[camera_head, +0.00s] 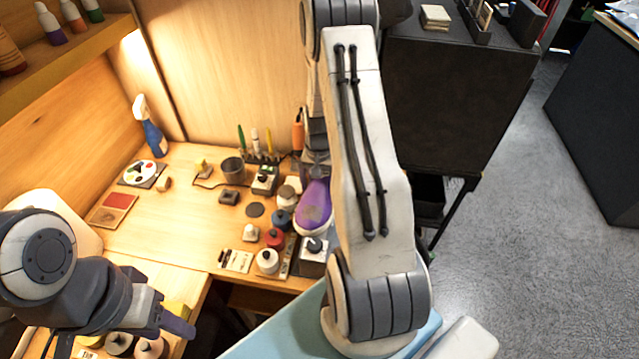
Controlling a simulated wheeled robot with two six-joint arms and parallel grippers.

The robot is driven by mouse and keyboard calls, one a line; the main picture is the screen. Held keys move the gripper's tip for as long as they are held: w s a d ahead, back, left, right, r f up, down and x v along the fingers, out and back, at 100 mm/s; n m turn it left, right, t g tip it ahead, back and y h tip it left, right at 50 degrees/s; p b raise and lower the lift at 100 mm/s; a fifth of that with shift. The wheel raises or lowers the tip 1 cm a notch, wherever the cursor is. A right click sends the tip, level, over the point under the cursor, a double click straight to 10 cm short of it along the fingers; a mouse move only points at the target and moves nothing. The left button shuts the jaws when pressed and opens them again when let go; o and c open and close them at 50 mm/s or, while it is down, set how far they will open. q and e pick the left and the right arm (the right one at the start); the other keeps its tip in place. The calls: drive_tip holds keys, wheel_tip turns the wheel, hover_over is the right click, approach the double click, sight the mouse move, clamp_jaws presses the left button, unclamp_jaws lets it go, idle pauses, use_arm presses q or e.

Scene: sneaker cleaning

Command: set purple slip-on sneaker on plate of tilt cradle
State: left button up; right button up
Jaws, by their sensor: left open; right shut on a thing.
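My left gripper (178,322) is open and empty at the lower left, away from the sneaker.
The wooden bench (165,235) has free room at its middle left. Several jars and small pots, including a red one (274,238), crowd beside the sneaker. A grey cup (233,170) and blue spray bottle (152,135) stand farther back. A black cabinet (450,100) is at right.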

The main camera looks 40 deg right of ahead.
drive_tip(key=o, duration=1.4)
drive_tip(key=shift+c, duration=0.2)
drive_tip(key=shift+r+p, duration=3.55)
drive_tip(key=shift+r, duration=0.95)
drive_tip(key=shift+a, duration=0.15)
